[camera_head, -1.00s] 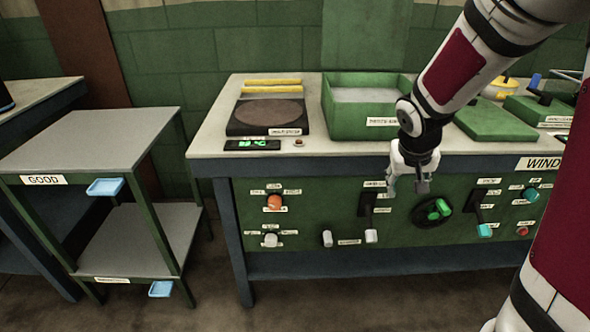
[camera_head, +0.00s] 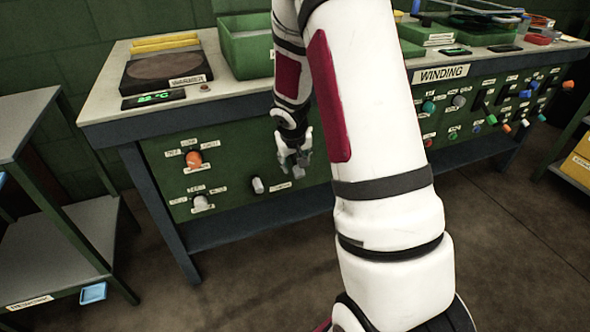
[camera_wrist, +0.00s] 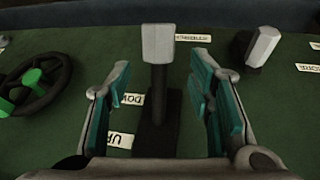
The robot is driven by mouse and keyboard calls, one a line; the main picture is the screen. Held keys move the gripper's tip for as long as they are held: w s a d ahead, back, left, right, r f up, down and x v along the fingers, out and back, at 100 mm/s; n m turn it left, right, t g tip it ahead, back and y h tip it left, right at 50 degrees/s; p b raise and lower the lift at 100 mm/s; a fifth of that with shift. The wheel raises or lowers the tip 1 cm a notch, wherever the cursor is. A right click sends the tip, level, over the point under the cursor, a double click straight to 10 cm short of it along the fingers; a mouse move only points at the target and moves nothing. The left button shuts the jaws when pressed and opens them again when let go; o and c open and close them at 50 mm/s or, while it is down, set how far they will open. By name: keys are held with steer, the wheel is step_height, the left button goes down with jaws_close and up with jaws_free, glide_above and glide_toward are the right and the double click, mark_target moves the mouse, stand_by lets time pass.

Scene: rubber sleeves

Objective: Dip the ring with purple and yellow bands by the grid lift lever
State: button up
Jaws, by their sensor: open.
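The lever (camera_wrist: 158,45) has a pale grey handle on a black stem and sits upright in the middle of the wrist view. My gripper (camera_wrist: 160,90) is open, with one teal-padded finger on each side of the lever stem. In the head view my gripper (camera_head: 294,163) is low against the green panel, mostly covering the lever. The lever's name label is not readable. I see no ring with purple and yellow bands in either view.
A black wheel with green grips (camera_wrist: 35,85) and another grey-handled switch (camera_wrist: 262,46) flank the lever. The green tray (camera_head: 245,48) stands on the bench above, beside a warmer plate (camera_head: 160,72). My arm hides the bench's middle. Grey shelves (camera_head: 60,235) stand left.

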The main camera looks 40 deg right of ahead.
mark_target(296, 163)
steer(key=shift+b+x, duration=0.45)
steer(key=shift+x, duration=1.5)
steer(key=shift+r, duration=0.1)
steer(key=shift+c, duration=0.6)
jaws_close()
